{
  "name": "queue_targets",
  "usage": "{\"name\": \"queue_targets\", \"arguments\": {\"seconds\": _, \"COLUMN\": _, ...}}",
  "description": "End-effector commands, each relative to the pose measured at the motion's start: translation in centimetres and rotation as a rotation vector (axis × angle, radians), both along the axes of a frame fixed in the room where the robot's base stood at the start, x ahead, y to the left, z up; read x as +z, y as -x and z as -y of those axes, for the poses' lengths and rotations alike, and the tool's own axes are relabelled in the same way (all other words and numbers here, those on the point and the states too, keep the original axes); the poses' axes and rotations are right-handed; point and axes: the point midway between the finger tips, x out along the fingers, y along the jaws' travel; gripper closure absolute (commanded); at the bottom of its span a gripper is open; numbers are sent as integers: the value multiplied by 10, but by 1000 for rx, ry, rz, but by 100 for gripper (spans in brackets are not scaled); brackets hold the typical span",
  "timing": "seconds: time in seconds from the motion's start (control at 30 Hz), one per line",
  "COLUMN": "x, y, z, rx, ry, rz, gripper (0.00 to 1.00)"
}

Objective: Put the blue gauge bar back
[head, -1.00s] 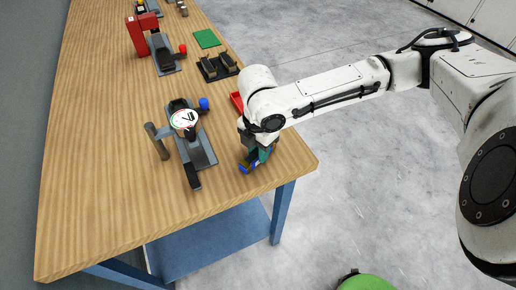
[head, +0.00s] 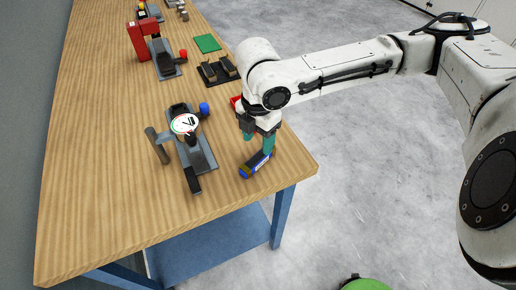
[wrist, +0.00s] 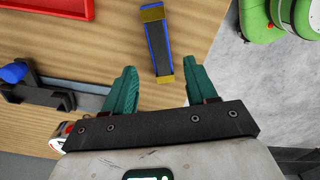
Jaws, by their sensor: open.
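The blue gauge bar (head: 255,166), dark on its top face with yellowish ends, lies on the wooden table near its front right corner. In the wrist view the bar (wrist: 158,42) lies just beyond my fingertips, its near end between the lines of the two fingers. My gripper (head: 258,140) has green fingers and hangs just above the bar's far end. In the wrist view my gripper (wrist: 162,72) is open, with nothing between its fingers.
A dial gauge stand (head: 200,150) with a blue knob is left of my gripper. A black two-block holder (head: 218,70), a green pad (head: 207,43) and a red press (head: 138,42) are farther back. A red tray (wrist: 50,6) is partly hidden. The table's left side is clear.

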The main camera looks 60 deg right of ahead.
Motion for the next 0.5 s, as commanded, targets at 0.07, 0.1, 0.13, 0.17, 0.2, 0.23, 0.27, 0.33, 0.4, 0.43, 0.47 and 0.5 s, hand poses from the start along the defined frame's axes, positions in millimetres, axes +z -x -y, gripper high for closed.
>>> {"name": "queue_targets", "arguments": {"seconds": 0.07, "x": 17, "y": 0, "z": 1, "rx": 0, "ry": 3, "rz": 3, "gripper": 43}}
{"name": "queue_targets", "arguments": {"seconds": 0.1, "x": 24, "y": 0, "z": 0, "rx": 1, "ry": 1, "rz": 2, "gripper": 43}}
{"name": "queue_targets", "arguments": {"seconds": 0.13, "x": 29, "y": 0, "z": 0, "rx": 1, "ry": 2, "rz": 2, "gripper": 43}}
{"name": "queue_targets", "arguments": {"seconds": 0.17, "x": 33, "y": 0, "z": 1, "rx": 0, "ry": 2, "rz": 1, "gripper": 43}}
{"name": "queue_targets", "arguments": {"seconds": 0.2, "x": 38, "y": 0, "z": 0, "rx": -1, "ry": 1, "rz": 1, "gripper": 43}}
{"name": "queue_targets", "arguments": {"seconds": 0.23, "x": 42, "y": 0, "z": 0, "rx": -1, "ry": 1, "rz": 1, "gripper": 43}}
{"name": "queue_targets", "arguments": {"seconds": 0.27, "x": 45, "y": 0, "z": 0, "rx": -1, "ry": 0, "rz": 0, "gripper": 43}}
{"name": "queue_targets", "arguments": {"seconds": 0.33, "x": 50, "y": 0, "z": 0, "rx": -1, "ry": 1, "rz": 0, "gripper": 43}}
{"name": "queue_targets", "arguments": {"seconds": 0.4, "x": 53, "y": 0, "z": 0, "rx": -1, "ry": 1, "rz": -1, "gripper": 43}}
{"name": "queue_targets", "arguments": {"seconds": 0.43, "x": 54, "y": 0, "z": 0, "rx": -1, "ry": 1, "rz": -1, "gripper": 43}}
{"name": "queue_targets", "arguments": {"seconds": 0.47, "x": 54, "y": 0, "z": 0, "rx": -1, "ry": 1, "rz": -1, "gripper": 43}}
{"name": "queue_targets", "arguments": {"seconds": 0.5, "x": 54, "y": 0, "z": 0, "rx": -1, "ry": 1, "rz": -1, "gripper": 43}}
